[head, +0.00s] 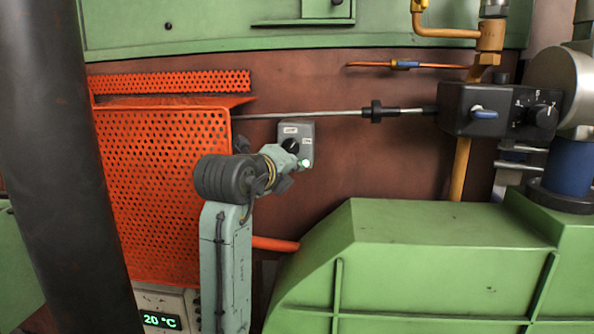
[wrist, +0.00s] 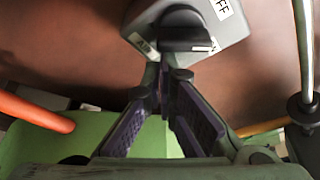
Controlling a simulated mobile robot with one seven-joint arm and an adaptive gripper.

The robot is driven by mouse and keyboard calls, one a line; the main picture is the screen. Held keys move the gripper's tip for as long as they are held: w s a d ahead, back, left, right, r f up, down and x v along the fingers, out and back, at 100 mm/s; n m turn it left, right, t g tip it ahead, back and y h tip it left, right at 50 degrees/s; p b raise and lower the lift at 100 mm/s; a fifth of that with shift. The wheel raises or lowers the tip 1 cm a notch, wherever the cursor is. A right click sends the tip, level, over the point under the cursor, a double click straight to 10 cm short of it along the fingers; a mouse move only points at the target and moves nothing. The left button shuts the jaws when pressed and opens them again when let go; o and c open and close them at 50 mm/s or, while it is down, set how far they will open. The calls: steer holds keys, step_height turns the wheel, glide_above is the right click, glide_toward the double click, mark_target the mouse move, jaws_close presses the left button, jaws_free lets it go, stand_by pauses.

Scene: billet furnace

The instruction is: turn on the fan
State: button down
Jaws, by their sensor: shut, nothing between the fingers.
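A small grey switch box (head: 308,130) is mounted on the brown-red wall, with white labels and a black rotary knob (head: 290,146). A bright green light (head: 304,163) glows at its lower edge. In the wrist view the box (wrist: 235,30) carries a label ending in "FF", and the dark knob (wrist: 188,38) stands out from it. My gripper (wrist: 166,72) is shut and empty, its fingertips right at the knob's lower left side. I cannot tell if they touch it. In the head view my wrist partly covers the box's left side, and the fingertips are hard to make out.
An orange perforated guard (head: 160,190) stands left of my arm. A large green housing (head: 430,260) fills the lower right. A thin rod (head: 330,113) runs above the switch box to a dark control box (head: 500,108). Bare wall (head: 385,160) lies right of the switch.

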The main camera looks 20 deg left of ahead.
steer(key=shift+s+a+f+m+y+b, duration=0.15)
steer(key=shift+a+m+y+b, duration=0.2)
steer(key=shift+m, duration=0.35)
steer(key=shift+a, duration=0.25)
stand_by(0.3)
steer(key=shift+r, duration=0.2)
